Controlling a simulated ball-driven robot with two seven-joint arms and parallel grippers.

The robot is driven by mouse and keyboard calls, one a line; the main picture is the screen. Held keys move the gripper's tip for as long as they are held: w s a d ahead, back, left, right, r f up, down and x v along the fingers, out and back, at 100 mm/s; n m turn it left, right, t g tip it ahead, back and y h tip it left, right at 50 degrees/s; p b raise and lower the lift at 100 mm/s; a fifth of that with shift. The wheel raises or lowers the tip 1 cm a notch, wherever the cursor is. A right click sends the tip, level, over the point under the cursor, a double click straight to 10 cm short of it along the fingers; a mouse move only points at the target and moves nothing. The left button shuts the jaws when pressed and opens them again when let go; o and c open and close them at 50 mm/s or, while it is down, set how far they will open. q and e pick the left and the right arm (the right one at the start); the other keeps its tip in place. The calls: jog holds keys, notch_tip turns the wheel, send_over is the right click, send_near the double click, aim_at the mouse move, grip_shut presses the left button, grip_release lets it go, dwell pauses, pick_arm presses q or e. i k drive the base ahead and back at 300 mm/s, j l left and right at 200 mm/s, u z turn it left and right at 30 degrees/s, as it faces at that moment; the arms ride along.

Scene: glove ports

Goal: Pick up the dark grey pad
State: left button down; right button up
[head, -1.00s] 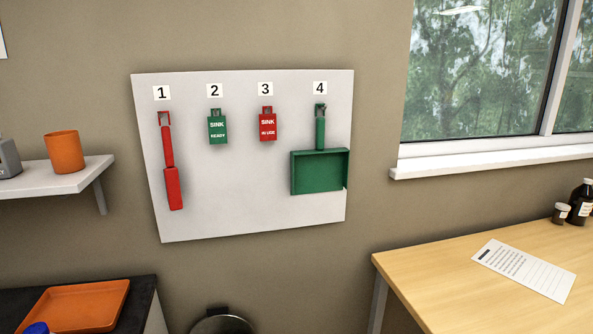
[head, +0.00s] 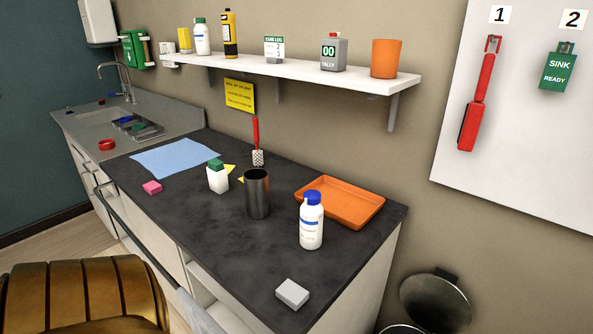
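I cannot pick out a clearly dark grey pad in the head view. A small pale grey block (head: 292,293) lies flat at the near end of the dark counter (head: 250,270), close to its front edge. A small pink block (head: 152,187) lies on the counter further left. Neither of my grippers is in view.
On the counter stand a blue-capped white bottle (head: 312,225), a dark metal cup (head: 257,197), a green-capped bottle (head: 217,178) and an orange tray (head: 343,203). A shelf (head: 400,84) hangs above. A ribbed brown seat back (head: 85,290) is at lower left. A bin (head: 435,300) stands right.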

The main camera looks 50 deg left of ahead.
aim_at(292, 294)
jog(key=u, duration=1.6)
